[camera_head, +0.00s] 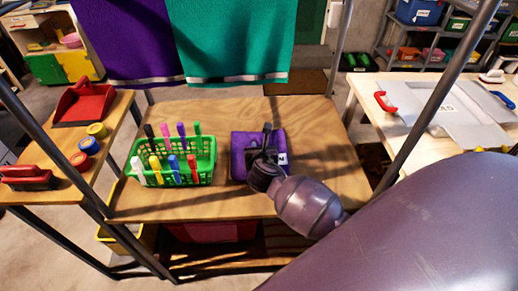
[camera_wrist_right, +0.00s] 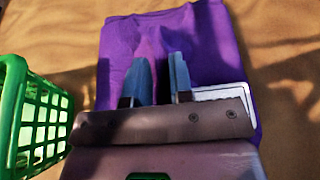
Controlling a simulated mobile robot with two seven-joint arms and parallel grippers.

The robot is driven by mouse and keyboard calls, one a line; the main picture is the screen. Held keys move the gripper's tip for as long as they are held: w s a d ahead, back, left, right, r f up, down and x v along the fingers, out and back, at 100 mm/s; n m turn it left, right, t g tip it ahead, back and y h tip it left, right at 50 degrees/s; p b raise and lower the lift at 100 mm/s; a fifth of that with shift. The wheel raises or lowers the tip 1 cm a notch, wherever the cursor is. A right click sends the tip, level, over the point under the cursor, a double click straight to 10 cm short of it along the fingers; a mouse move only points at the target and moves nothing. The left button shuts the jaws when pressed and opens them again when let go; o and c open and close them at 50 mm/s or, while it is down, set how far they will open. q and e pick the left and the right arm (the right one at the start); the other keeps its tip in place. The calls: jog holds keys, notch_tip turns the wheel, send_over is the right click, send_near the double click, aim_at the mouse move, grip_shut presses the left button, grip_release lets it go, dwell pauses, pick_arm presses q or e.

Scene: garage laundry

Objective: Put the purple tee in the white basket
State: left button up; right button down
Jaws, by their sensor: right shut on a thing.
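The purple tee (camera_head: 240,143) lies folded on the wooden shelf board, right of the green basket. It fills the middle of the right wrist view (camera_wrist_right: 215,45), with a white label at its right side. My right gripper (camera_head: 267,132) is over the tee, and its two fingers in the wrist view (camera_wrist_right: 160,72) are close together, shut on the purple cloth. The tee still appears to rest on the board. The arm hides part of it. I do not see a white basket in either view. My left gripper is out of view.
The green basket (camera_head: 205,175) with several markers stands close left of the tee. Purple (camera_head: 125,40) and teal (camera_head: 230,40) cloths hang above the back. Metal posts flank the board. A side table (camera_head: 70,150) holds a red dustpan and brush. The board right of the tee is clear.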

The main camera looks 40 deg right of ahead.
jog(key=c, duration=1.5)
grip_release()
jog(key=shift+f, duration=0.1)
jog(key=o, duration=0.5)
